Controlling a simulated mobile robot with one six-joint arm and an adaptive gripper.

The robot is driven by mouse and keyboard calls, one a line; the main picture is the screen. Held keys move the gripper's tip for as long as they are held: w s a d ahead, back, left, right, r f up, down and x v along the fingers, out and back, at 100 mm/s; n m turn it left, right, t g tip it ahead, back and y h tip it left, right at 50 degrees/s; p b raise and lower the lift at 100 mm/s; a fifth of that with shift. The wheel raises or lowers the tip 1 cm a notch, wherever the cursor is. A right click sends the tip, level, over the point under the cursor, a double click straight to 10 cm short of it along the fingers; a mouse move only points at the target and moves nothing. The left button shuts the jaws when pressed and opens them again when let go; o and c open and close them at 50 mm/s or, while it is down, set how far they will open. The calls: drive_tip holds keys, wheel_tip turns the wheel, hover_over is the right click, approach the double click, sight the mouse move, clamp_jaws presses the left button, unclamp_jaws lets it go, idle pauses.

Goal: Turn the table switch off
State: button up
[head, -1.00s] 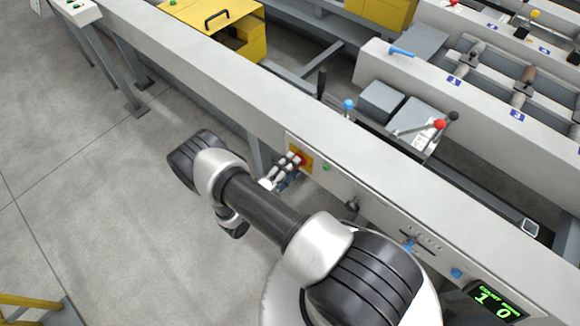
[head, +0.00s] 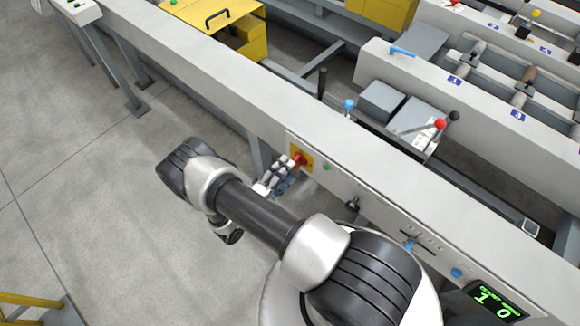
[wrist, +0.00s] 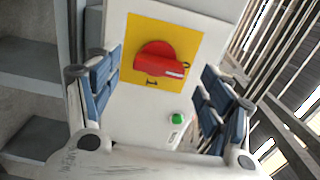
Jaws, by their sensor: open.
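The table switch is a red rotary knob (wrist: 158,62) on a yellow square plate (wrist: 188,36), on the table's front panel. In the wrist view its handle lies nearly level, tilted slightly, with small marks beside and below it on the plate. In the head view the red knob (head: 299,160) shows just beyond my fingers. My gripper (wrist: 160,90) is open, its blue-padded fingers to the left and right of the knob, with nothing between them. It also shows in the head view (head: 282,177), close to the panel. I cannot tell whether a finger touches the knob.
A green button (wrist: 177,118) sits below the plate, also seen in the head view (head: 326,167). Further right along the panel are a dark knob (head: 352,204), a blue handle (head: 409,246) and a green-digit display (head: 497,303). Open floor (head: 90,215) lies at left.

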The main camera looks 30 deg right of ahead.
drive_tip(key=v, duration=0.9)
drive_tip(key=shift+a, duration=0.15)
drive_tip(key=shift+r, duration=0.1)
wheel_tip(320, 180, up, 25)
drive_tip(key=s+d+m+g+y, duration=0.25)
drive_tip(key=m+g+y, duration=0.6)
drive_tip(key=m, duration=1.25)
drive_tip(key=s+a+r+m+t+y, duration=0.2)
drive_tip(key=s+r+m+t+y, duration=0.5)
drive_tip(key=s+r+m, duration=0.6)
drive_tip(key=shift+s+a+r+m+y, duration=0.25)
drive_tip(key=shift+r+m+y, duration=0.65)
drive_tip(key=shift+m, duration=2.2)
